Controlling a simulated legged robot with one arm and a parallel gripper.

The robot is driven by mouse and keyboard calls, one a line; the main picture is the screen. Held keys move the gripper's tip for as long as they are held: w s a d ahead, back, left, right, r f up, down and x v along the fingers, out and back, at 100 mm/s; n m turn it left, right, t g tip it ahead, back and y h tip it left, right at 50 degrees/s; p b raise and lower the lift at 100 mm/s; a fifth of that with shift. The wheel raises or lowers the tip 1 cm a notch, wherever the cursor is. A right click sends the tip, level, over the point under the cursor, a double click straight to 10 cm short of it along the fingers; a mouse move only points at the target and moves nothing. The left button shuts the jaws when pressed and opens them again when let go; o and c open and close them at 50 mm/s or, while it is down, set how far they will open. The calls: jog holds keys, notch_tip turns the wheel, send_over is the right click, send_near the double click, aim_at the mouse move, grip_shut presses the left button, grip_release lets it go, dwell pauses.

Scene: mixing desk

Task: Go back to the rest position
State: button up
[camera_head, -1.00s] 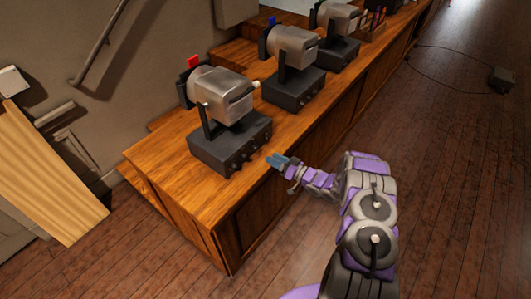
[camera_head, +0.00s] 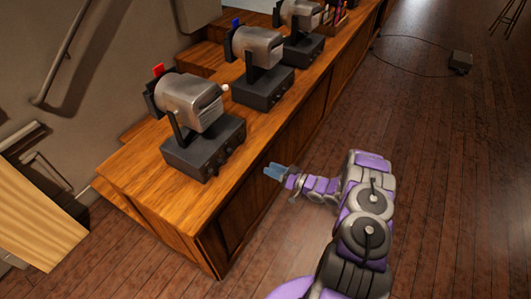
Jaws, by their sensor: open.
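My gripper (camera_head: 273,171) is at the end of my purple and grey arm, in the middle of the head view. Its bluish fingers are open and I see nothing between them. It is beside the front side of the wooden desk (camera_head: 160,205), pointing left toward it. The nearest mixing machine (camera_head: 195,125), a metal drum on a dark base with knobs and a red flag, stands on the desk up and left of my gripper, apart from it.
A machine with a blue flag (camera_head: 258,65) and another machine (camera_head: 300,30) stand farther along the desk. A dark box (camera_head: 460,61) with a cable lies on the floor at upper right. A pale wooden board (camera_head: 35,220) is at left. The floor right of my arm is clear.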

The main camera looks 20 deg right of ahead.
jog(key=w+d+r+g+h, duration=0.1)
jog(key=w+d+r+h, duration=0.3)
jog(key=r+h, duration=0.25)
jog(key=w+d+r+g+h, duration=0.2)
jog(key=w+d+r+h, duration=0.25)
jog(key=r, duration=0.35)
jog(key=s+a+r+m+g+h, duration=0.2)
jog(key=s+r+m+g+h, duration=0.15)
jog(key=s+r, duration=0.8)
jog(key=s+a+r+g, duration=0.2)
jog(key=s+a, duration=0.4)
jog(key=s, duration=0.7)
jog(key=s+a+r+g+y, duration=0.1)
jog(key=s+a+g, duration=0.3)
jog(key=s, duration=1)
jog(key=s+a+r+g+y, duration=0.1)
jog(key=s+a+r+g, duration=0.2)
jog(key=s+a, duration=0.6)
jog(key=s+r, duration=0.1)
jog(key=s, duration=0.3)
jog(key=shift+s+a, duration=0.3)
jog(key=shift+s, duration=0.1)
jog(key=shift+n, duration=0.25)
